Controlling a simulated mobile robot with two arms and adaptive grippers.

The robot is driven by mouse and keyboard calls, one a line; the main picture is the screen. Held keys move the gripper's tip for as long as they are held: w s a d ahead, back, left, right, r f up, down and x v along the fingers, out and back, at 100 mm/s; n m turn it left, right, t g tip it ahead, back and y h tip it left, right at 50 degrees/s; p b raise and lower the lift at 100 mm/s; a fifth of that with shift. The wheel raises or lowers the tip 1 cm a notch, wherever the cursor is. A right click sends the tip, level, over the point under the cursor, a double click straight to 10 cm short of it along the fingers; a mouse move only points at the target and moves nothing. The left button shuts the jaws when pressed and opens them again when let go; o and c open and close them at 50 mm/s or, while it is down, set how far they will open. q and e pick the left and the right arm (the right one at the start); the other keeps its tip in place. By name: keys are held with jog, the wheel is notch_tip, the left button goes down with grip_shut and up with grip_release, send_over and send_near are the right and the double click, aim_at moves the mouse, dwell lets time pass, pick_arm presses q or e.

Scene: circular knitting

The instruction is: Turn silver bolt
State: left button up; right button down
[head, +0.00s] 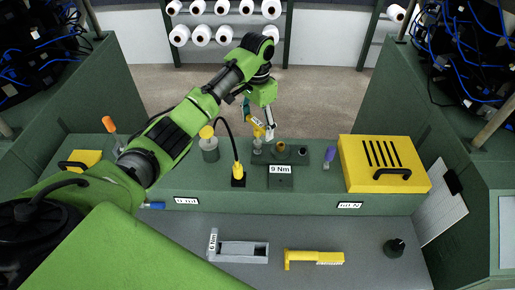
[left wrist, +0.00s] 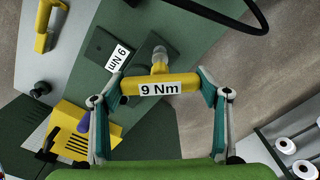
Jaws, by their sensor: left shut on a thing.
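A yellow tool (left wrist: 185,83) labelled "9 Nm" lies across between the fingers of my left gripper (left wrist: 158,93) in the left wrist view. The gripper is shut on it. In the head view the left gripper (head: 258,118) is above the green ledge and the yellow tool (head: 259,132) shows small under it. A silver, pale round part (left wrist: 159,52), which looks like the silver bolt, sits at the far end of the tool's yellow stem; it also shows below the tool in the head view (head: 257,148). I cannot tell whether they touch. My right gripper is not in view.
A dark holder (head: 281,182) labelled "9 Nm" is on the ledge close by. A yellow vented box (head: 384,164) stands to the right. A grey tool (head: 243,252) and a yellow tool (head: 315,257) lie on the lower surface. A black cable curves beside my left arm.

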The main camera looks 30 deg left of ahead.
pick_arm(q)
jog(key=shift+f, duration=1.15)
jog(key=shift+r, duration=0.1)
jog(key=shift+m, duration=0.3)
jog(key=m, duration=0.3)
jog(key=shift+m, duration=0.4)
dwell(0.3)
jog(key=shift+r, duration=2.4)
